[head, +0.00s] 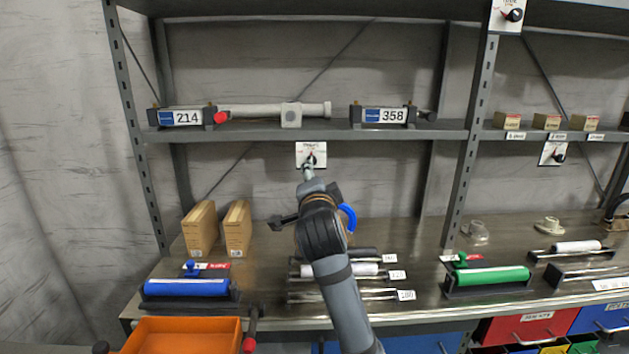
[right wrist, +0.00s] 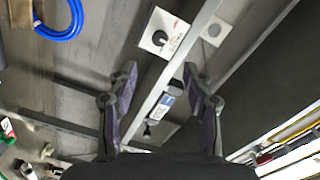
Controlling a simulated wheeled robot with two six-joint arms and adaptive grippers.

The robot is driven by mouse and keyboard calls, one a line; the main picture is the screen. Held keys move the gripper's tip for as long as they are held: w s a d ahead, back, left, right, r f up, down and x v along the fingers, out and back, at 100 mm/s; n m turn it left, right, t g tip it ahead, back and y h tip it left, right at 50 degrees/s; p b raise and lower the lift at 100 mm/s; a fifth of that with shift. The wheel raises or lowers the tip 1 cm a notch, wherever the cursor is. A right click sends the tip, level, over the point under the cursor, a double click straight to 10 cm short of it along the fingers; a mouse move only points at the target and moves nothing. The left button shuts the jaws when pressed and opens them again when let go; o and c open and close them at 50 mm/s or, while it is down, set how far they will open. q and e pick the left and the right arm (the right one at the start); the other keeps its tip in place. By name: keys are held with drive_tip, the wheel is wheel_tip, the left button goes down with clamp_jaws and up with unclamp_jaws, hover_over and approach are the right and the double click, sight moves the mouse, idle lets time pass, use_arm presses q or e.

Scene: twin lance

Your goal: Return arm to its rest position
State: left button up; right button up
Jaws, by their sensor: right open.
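My right arm rises from the bottom middle of the head view and reaches toward a white switch plate (head: 311,153) under the middle shelf. My right gripper (right wrist: 158,72) is open and empty in the right wrist view. The same plate, with a black knob (right wrist: 158,38), shows beyond its fingertips, apart from them. The arm hides part of the bench and the lower part of the plate in the head view. My left gripper is in neither view.
Cardboard boxes (head: 200,230), a blue roller (head: 187,288) and a green roller (head: 490,276) stand on the bench. A blue hose (right wrist: 70,25) shows near the gripper.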

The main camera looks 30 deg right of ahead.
drive_tip(key=shift+s, duration=0.1)
idle(0.4)
drive_tip(key=s+a+f+n+g+y, duration=0.2)
drive_tip(key=f+n, duration=0.3)
drive_tip(key=f, duration=0.6)
drive_tip(key=s+a+f+n+g+y, duration=0.2)
drive_tip(key=s+f+n, duration=0.15)
drive_tip(key=f, duration=0.85)
drive_tip(key=s+a+f+n+g+y, duration=0.2)
drive_tip(key=s+a+f+n+g, duration=0.15)
drive_tip(key=s+f+n, duration=0.45)
drive_tip(key=s+a+f+n+g+y, duration=0.2)
drive_tip(key=s+a+f+n+g, duration=0.15)
drive_tip(key=s+f, duration=0.75)
wheel_tip(320, 180, down, 22)
drive_tip(key=s+d+g+p, duration=0.1)
drive_tip(key=s+d+g, duration=0.1)
drive_tip(key=s+d+f+g+p, duration=0.1)
drive_tip(key=s+f, duration=1.8)
drive_tip(key=shift+s+d+p, duration=0.3)
drive_tip(key=shift+s+d, duration=0.05)
drive_tip(key=shift+d, duration=0.05)
